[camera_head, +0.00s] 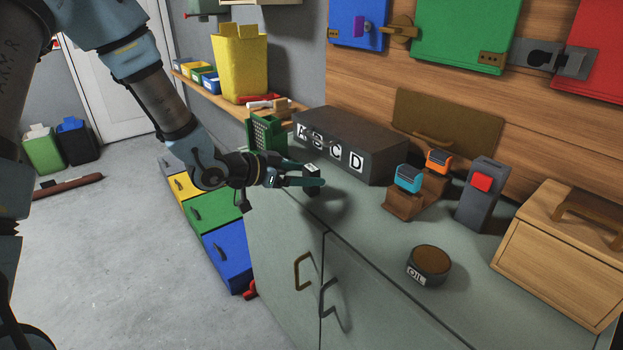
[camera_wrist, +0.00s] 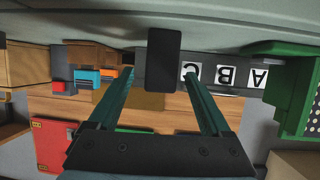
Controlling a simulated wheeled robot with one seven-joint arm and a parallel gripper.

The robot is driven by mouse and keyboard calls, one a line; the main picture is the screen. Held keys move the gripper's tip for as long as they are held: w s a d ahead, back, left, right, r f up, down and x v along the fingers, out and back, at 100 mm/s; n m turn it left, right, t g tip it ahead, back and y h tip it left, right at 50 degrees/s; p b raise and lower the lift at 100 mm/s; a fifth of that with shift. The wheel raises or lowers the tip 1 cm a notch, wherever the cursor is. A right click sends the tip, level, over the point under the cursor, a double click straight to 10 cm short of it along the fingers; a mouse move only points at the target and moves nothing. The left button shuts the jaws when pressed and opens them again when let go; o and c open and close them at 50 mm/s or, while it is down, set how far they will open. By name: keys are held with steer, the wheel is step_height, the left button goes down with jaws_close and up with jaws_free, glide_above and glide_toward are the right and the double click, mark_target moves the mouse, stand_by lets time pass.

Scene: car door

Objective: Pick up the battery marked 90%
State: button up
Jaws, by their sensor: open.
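A small dark block (camera_head: 313,190) with a white label on top stands on the grey-green counter (camera_head: 370,232), near its left edge in the head view. It may be the battery, but I cannot read its marking. My gripper (camera_head: 309,174) is level with the block, with one finger on each side of it. In the wrist view the dark block (camera_wrist: 163,58) shows between the two teal fingertips of my gripper (camera_wrist: 158,76). There are gaps on both sides, so the gripper is open and holds nothing.
A dark box (camera_head: 352,142) with lettered labels stands behind. A green perforated holder (camera_head: 266,132) is beside it. Blue (camera_head: 408,179) and orange (camera_head: 438,161) devices, a red-buttoned post (camera_head: 481,195), an oil tin (camera_head: 429,265) and a wooden box (camera_head: 560,250) stand to the right.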

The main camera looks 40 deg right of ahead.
steer(key=shift+x, duration=1.05)
jaws_close()
